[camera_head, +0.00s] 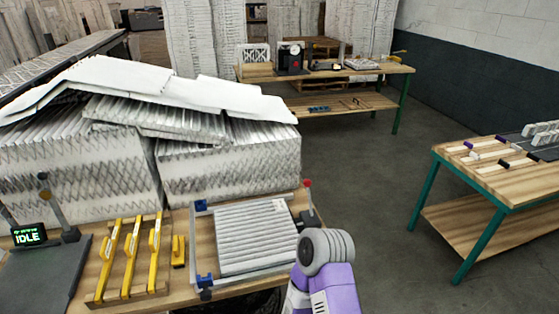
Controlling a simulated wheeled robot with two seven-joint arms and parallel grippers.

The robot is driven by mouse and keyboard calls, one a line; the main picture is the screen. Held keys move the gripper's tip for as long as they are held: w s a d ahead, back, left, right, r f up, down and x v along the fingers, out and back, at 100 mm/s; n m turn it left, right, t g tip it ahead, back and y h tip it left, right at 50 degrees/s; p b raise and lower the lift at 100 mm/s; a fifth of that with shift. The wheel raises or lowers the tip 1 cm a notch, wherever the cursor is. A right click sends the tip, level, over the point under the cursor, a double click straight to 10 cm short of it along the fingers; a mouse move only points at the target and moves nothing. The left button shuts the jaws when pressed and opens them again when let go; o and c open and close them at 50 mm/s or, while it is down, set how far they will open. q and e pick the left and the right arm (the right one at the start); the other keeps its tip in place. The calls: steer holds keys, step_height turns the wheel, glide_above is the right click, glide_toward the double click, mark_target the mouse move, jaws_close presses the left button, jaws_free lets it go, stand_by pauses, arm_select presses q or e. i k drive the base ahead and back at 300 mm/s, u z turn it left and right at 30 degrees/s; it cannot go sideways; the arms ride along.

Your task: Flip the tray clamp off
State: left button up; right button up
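A pleated white filter (256,236) lies in a metal-framed tray (250,284) on the wooden bench. Blue corner pieces (205,281) sit at the tray's left side. A lever with a red knob (307,184) stands up beside the tray's far right corner. I cannot tell for sure which part is the tray clamp. A purple arm of mine with a grey joint comes in from the bottom, just right of the tray, and hides part of its near right side. Neither of my grippers shows.
A rack of yellow-handled tools (130,258) is left of the tray. A display reading IDLE (29,235) and a grey lever (54,200) stand farther left. Tall filter stacks (75,165) fill the space behind. Open floor (375,190) separates this bench from the right table (500,185) and back table (330,75).

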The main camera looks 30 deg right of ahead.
mark_target(306, 183)
steer(key=z, duration=2.8)
steer(key=i, duration=2.2)
steer(key=u, duration=4.05)
